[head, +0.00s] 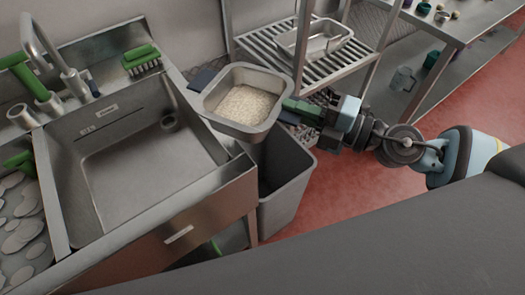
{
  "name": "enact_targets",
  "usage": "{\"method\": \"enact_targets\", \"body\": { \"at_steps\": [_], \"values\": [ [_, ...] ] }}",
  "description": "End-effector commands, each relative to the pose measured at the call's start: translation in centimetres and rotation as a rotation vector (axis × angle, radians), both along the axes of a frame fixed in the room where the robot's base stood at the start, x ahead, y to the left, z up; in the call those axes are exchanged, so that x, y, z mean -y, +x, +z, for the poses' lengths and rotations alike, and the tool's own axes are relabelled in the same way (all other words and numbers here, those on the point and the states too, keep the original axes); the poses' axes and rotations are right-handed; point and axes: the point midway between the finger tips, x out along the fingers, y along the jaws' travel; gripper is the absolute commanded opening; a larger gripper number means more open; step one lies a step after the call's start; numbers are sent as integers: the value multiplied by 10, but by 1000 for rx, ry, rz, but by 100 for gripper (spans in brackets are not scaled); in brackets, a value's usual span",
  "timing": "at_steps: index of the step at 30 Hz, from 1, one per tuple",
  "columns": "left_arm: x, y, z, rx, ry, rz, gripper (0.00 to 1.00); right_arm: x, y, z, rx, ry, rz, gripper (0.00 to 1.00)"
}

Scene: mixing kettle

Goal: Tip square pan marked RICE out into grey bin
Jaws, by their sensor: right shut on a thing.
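A square metal pan (228,128) holds pale grains that look like rice (245,105). It is roughly level, with dark grips on its left and right sides. I cannot read a RICE mark on it. My right gripper (298,110) is shut on the pan at its right side and holds it in the air. The grey bin (287,195) stands on the floor below and slightly right of the pan. The pan hides part of the bin's opening, and the inside that shows looks dark. My left gripper is not in view.
A metal sink (130,185) with a tap (45,50) and a green brush (141,60) is left of the bin. A slatted rack (325,68) with a metal tray (316,40) stands behind. Red floor (350,200) is clear right of the bin.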

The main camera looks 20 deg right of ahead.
Motion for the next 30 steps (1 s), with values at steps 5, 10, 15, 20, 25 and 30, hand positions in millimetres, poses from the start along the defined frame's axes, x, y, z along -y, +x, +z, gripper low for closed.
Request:
{"method": "enact_targets", "body": {
  "at_steps": [5,10,15,20,25,30],
  "values": [
    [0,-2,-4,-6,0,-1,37,0,2,-2,-4,4,46,0],
    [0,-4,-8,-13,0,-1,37,2,3,-3,-5,4,85,0],
    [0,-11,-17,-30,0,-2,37,6,6,-6,-4,7,168,0],
    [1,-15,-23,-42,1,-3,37,11,6,-7,-2,5,238,0],
    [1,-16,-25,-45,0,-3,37,14,6,-7,-1,2,275,0],
    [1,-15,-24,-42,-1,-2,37,14,6,-7,0,2,280,0]
  ]
}}
